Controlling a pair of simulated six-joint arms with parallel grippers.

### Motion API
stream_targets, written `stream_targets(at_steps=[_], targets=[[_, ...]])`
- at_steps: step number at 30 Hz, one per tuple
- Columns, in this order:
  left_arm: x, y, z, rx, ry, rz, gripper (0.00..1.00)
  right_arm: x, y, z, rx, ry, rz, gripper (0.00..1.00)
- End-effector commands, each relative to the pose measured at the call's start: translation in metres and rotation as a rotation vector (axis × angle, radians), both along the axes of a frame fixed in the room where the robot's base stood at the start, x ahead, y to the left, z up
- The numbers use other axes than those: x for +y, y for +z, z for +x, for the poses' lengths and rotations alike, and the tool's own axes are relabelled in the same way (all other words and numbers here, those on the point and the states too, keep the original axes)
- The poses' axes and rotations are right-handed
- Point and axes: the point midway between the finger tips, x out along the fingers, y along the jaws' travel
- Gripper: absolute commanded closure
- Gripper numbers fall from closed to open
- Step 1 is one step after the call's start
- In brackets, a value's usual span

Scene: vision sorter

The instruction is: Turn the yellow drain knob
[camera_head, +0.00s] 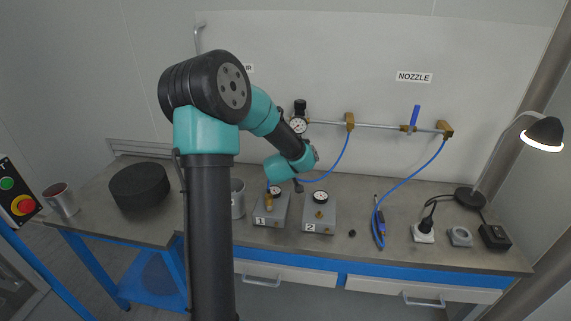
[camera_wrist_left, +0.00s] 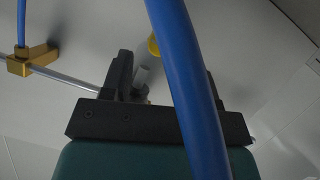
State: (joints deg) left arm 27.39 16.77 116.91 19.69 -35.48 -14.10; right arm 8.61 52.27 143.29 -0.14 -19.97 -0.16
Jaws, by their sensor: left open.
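The yellow knob (camera_wrist_left: 153,45) shows in the left wrist view, beyond and between the fingertips, partly hidden behind a blue hose (camera_wrist_left: 180,70). My left gripper (camera_wrist_left: 166,62) is open, with one dark finger on each side of the hose; the right finger is mostly hidden by it. A small grey cylinder (camera_wrist_left: 142,76) shows between the fingers, close to the left one. I cannot tell whether anything touches the fingers. In the head view my left wrist is below the pressure gauge (camera_head: 298,125), and the knob cannot be made out. My right gripper is not in view.
A metal pipe (camera_head: 385,126) with brass brackets (camera_head: 350,121) runs along the wall, with blue hoses (camera_head: 402,184) hanging from it. Grey boxes 1 (camera_head: 272,211) and 2 (camera_head: 319,215) stand on the bench below. A black round block (camera_head: 140,187) is at left, a lamp (camera_head: 543,134) at right.

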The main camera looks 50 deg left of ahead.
Motion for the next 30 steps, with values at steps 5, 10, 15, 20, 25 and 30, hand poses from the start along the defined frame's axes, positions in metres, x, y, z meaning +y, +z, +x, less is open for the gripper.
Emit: stream_targets(at_steps=[5, 10, 15, 20, 25, 30], targets=[[-0.018, 0.014, -0.025, -0.002, 0.000, 0.001, 0.45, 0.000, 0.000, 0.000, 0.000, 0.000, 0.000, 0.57], [-0.033, 0.025, -0.048, -0.002, 0.000, 0.001, 0.45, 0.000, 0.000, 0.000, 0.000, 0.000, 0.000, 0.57], [-0.048, 0.035, -0.070, -0.003, 0.000, 0.001, 0.45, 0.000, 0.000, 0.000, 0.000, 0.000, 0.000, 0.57], [-0.061, 0.044, -0.089, -0.002, 0.000, 0.000, 0.45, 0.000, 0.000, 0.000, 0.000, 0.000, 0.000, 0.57], [-0.070, 0.050, -0.102, -0.001, -0.001, 0.000, 0.45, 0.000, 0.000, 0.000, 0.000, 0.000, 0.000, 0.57], [-0.072, 0.051, -0.106, -0.001, 0.000, -0.001, 0.45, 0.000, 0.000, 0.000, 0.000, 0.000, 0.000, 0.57]])
